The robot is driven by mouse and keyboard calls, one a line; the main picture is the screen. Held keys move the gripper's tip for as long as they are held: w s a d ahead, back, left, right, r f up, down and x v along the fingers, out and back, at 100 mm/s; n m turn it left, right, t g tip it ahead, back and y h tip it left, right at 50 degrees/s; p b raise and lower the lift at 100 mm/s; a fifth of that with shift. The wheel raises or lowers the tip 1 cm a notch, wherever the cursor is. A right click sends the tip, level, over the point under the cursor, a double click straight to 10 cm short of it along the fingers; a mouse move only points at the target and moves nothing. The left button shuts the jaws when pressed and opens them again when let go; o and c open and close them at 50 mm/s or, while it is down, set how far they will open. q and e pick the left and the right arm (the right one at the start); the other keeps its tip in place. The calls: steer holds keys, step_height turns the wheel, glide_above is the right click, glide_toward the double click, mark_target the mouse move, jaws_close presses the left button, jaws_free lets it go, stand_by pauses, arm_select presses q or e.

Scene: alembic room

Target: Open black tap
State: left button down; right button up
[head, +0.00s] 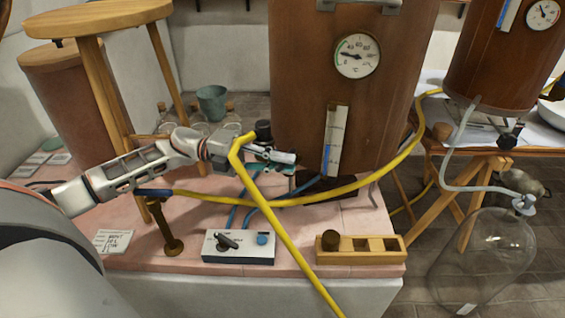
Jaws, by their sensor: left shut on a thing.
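The black tap (263,129) shows as a dark knob at the left side of the large copper-brown vessel (299,75). My left gripper (282,157) reaches in from the left and is at the tap, just below the knob. Its jaws are shut on the tap, though the contact itself is small and partly hidden. A yellow hose (237,152) crosses in front of the gripper. My right gripper is not in view.
A white control box (238,248) and a wooden block (360,250) stand on the pink tiled top. A wooden stool (100,18) stands behind my left arm. A brass stand (166,225) is nearby. A glass carboy (480,265) stands at right.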

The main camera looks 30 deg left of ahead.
arm_select(q)
steer(key=c, duration=2.1)
jaws_free()
steer(key=shift+d+f, duration=0.1)
steer(key=shift+o, duration=0.3)
steer(key=v, duration=0.7)
steer(key=shift+a, duration=0.3)
steer(key=shift+s+d, duration=0.1)
